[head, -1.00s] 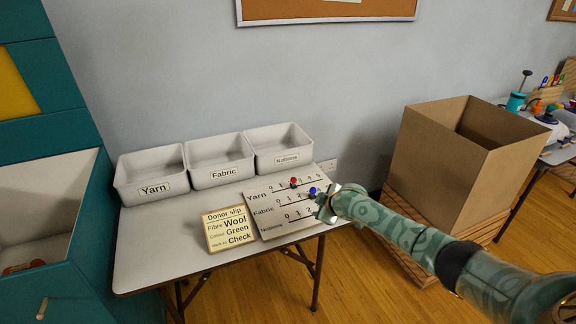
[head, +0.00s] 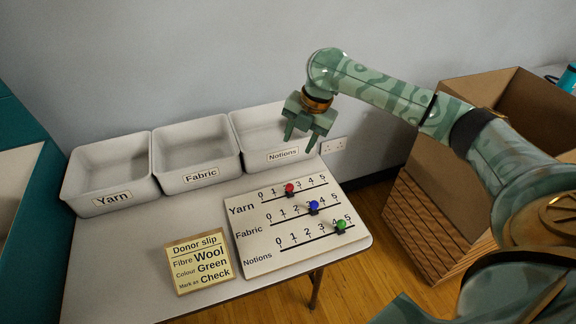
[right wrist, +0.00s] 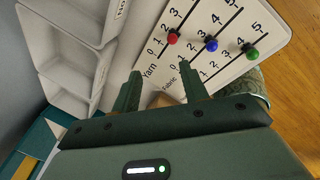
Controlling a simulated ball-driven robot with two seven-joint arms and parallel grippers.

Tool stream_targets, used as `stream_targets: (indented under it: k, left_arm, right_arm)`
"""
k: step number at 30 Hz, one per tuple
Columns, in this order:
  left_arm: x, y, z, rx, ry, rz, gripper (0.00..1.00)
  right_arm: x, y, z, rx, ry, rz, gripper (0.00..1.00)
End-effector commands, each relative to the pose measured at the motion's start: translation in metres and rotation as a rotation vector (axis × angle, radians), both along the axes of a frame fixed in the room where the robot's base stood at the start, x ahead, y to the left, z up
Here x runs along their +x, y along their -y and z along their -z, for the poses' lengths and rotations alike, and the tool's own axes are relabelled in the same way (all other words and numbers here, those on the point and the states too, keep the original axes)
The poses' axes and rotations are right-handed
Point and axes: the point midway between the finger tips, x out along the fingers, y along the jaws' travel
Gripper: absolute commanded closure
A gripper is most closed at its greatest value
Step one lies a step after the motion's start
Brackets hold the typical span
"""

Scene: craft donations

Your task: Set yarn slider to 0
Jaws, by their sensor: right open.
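The slider board (head: 262,262) lies on the table with three rows marked Yarn, Fabric and Notions. The red knob (head: 289,188) on the Yarn row stands at about 2. The blue knob (head: 313,206) on the Fabric row is at about 3, and the green knob (head: 341,225) on the Notions row at about 4. My right gripper (head: 300,142) is open and empty, raised above the far side of the board, in front of the Notions bin in the picture. In the right wrist view the red knob (right wrist: 173,38) shows beyond the open fingers (right wrist: 160,72), apart from them. My left gripper is out of view.
Three white bins, Yarn (head: 112,202), Fabric (head: 200,182) and Notions (head: 291,160), stand along the wall behind the board. A donor slip (head: 200,263) reading Wool, Green, Check lies left of the board. A large cardboard box (head: 522,98) stands to the right.

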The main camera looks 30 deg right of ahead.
Motion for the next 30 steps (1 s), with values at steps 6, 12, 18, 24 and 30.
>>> stream_targets:
  k: [6, 12, 18, 24, 30]
  left_arm:
    - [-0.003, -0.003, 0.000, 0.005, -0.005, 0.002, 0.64]
    - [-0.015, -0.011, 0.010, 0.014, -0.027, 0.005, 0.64]
    - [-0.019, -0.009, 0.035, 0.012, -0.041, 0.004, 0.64]
    - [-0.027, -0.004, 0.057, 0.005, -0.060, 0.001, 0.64]
    - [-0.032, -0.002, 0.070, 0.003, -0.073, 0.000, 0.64]
  right_arm:
    - [-0.013, 0.005, 0.003, -0.063, -0.041, -0.186, 0.56]
    - [-0.011, 0.002, 0.025, -0.065, -0.041, -0.205, 0.56]
    - [-0.004, -0.005, 0.077, -0.064, -0.044, -0.203, 0.56]
    - [0.003, -0.011, 0.126, -0.066, -0.044, -0.202, 0.56]
    - [0.007, -0.015, 0.155, -0.067, -0.040, -0.200, 0.56]
